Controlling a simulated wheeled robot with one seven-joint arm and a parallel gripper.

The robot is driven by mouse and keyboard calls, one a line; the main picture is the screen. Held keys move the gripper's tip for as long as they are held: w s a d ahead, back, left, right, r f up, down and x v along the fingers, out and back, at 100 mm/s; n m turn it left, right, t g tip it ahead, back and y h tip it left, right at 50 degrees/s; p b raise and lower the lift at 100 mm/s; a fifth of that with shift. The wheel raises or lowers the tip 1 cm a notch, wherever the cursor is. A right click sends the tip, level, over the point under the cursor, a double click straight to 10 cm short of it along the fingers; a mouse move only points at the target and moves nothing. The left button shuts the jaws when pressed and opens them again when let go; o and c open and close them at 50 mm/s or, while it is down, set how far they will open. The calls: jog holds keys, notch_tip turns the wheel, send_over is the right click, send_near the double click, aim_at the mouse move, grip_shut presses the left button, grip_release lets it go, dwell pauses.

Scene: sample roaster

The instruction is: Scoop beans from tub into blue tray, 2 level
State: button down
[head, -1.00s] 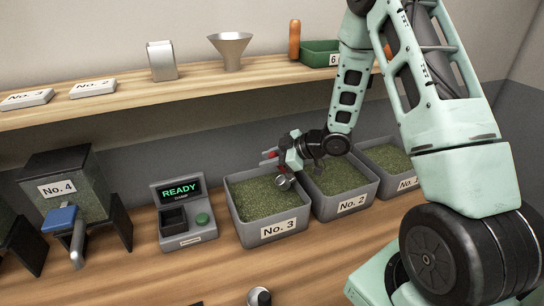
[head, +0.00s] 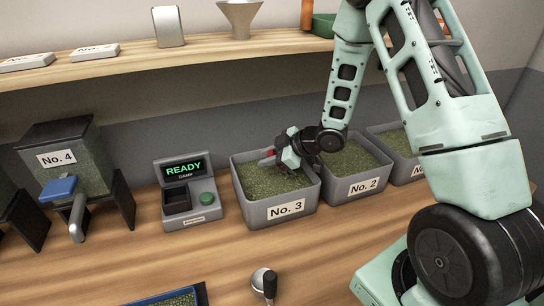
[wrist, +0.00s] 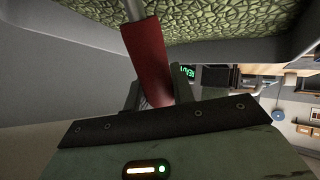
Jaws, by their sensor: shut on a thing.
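My gripper (head: 284,158) is over the grey tub labelled No. 3 (head: 285,210), which holds green beans (head: 262,180). It is shut on the red handle (head: 267,153) of a scoop. In the wrist view the red handle (wrist: 150,60) stands between the jaws, and its metal shaft (wrist: 133,9) runs toward the beans. The scoop's bowl is hidden in both current views, so I cannot tell what it holds. The blue tray (head: 192,288) is partly in view at the bottom edge, with green beans in the part that shows.
Tub No. 2 (head: 366,189) and another tub stand right of No. 3. A device reading READY (head: 190,201) stands left, then the No. 4 hopper (head: 72,163). A small metal tool with a dark handle (head: 264,279) lies in front. The shelf (head: 130,72) runs behind.

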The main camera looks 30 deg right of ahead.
notch_tip(320, 180, up, 3)
jog(key=shift+a+f+m+t+y, duration=0.1)
jog(key=shift+m+t+y, duration=0.15)
jog(key=shift+t+y, duration=0.3)
jog(key=shift+a+f+m+t+y, duration=0.1)
jog(key=shift+m+t+y, duration=0.2)
jog(key=shift+y, duration=0.35)
jog(key=shift+s+d+r+m+t+y+b, duration=0.2)
jog(key=shift+d+r+t+y, duration=0.2)
jog(key=shift+r, duration=0.25)
jog(key=shift+s+d+r+m+t+y+b, duration=0.15)
jog(key=shift+d+r+t+y, duration=0.1)
jog(key=shift+d+r+y, duration=0.3)
jog(key=shift+r, duration=0.15)
notch_tip(320, 180, up, 8)
jog(key=p, duration=0.5)
jog(key=shift+f+p, duration=0.25)
jog(key=shift+p, duration=0.15)
